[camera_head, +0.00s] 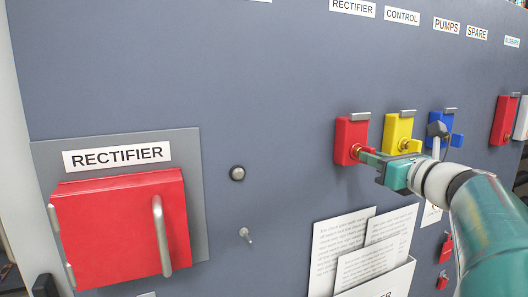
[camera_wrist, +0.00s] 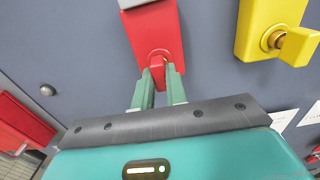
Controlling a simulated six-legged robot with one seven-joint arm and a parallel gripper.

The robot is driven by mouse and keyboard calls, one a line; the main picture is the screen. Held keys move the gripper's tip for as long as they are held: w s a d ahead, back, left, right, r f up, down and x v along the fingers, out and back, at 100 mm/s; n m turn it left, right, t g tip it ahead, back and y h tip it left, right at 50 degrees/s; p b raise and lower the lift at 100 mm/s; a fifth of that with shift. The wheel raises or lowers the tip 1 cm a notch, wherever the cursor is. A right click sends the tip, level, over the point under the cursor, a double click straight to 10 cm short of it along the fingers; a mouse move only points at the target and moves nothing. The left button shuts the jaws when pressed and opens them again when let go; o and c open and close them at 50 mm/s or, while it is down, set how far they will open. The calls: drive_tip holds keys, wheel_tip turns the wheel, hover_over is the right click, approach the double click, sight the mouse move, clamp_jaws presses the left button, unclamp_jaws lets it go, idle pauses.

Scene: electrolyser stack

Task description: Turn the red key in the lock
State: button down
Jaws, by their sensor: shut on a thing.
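The red lock block (camera_head: 349,136) is mounted on the grey panel, below the RECTIFIER label, at the left end of a row of coloured locks. It is also at the top middle of the wrist view (camera_wrist: 154,32). The red key (camera_wrist: 157,73) is at the lower end of this block, between my fingertips, and mostly hidden by them. My gripper (camera_head: 363,157) reaches in from the right and is shut on the key. In the wrist view both green fingers (camera_wrist: 160,80) flank the key. The key's exact angle is hard to tell.
The yellow lock (camera_head: 397,130) with its yellow key is close on the right, then a blue lock (camera_head: 441,124). A paper holder (camera_head: 385,280) hangs below. A red RECTIFIER box (camera_head: 110,230) with a handle juts out at left. The panel between is mostly free.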

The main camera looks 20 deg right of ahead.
drive_tip(key=n, duration=0.3)
idle(0.4)
drive_tip(key=shift+r+n, duration=0.1)
drive_tip(key=shift+n, duration=1.8)
